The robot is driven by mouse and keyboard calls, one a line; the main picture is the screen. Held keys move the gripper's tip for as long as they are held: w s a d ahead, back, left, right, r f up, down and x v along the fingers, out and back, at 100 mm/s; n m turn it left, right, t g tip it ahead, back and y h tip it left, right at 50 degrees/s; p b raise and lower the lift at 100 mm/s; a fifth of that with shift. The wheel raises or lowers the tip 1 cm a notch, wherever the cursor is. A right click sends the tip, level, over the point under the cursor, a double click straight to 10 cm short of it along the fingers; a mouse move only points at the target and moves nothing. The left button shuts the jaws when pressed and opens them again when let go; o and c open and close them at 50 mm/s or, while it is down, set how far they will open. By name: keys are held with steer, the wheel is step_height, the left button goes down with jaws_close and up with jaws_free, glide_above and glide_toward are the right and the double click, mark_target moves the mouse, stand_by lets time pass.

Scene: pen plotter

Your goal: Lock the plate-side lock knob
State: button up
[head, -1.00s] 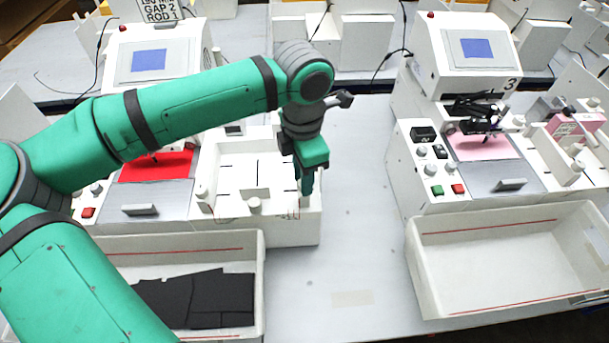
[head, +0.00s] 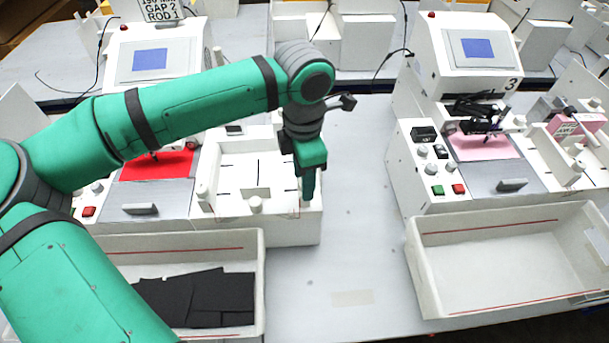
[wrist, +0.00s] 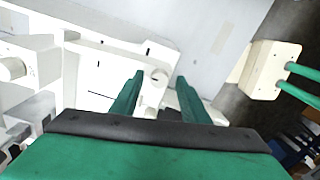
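A small round white knob (wrist: 158,76) on the white fixture shows in the wrist view between the fingertips of my gripper (wrist: 160,77). The fingers are apart, with a gap visible on each side of the knob. In the head view my gripper (head: 307,196) points down at the right end of the white fixture (head: 230,170), beside the left plotter. The knob there is mostly hidden by my fingers. Two more white knobs stand on the fixture, one at its left (head: 202,191) and one at its front (head: 255,205). I cannot tell whether the knob is locked.
A white bin with black sheets (head: 195,298) stands in front of the fixture. The left plotter (head: 150,62) holds a red sheet (head: 155,166). A second plotter (head: 468,55), marked 3, and an empty bin (head: 510,255) are at the right. The table between is clear.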

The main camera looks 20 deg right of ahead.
steer(key=shift+w+r, duration=0.1)
steer(key=shift+r, duration=0.3)
step_height(320, 180, up, 10)
stand_by(0.3)
stand_by(0.3)
